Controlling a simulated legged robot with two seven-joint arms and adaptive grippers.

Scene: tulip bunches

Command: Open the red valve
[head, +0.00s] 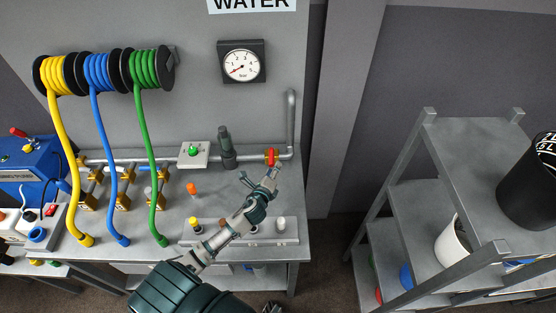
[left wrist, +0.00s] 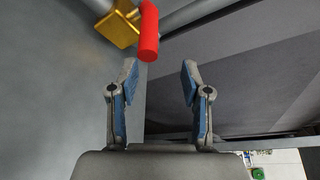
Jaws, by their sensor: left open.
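The red valve (head: 271,157) sits on the grey pipe at the right end of the bench, just below the upright pipe. In the left wrist view its red handle (left wrist: 149,32) is at the top, beside a brass body (left wrist: 118,28). My left gripper (head: 264,180) is open and empty just below the valve in the head view. In the left wrist view its two fingers (left wrist: 158,82) stand apart, and the red handle lies beyond them, roughly in line with the gap. I see no contact. A small dark part at the head view's bottom edge may be my right gripper, mostly cut off.
A green button box (head: 194,154) and a dark grey upright fitting (head: 226,150) stand left of the valve. Yellow, blue and green hoses (head: 150,170) hang further left. A gauge (head: 242,62) is on the wall. A metal shelf (head: 470,150) stands right, past a floor gap.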

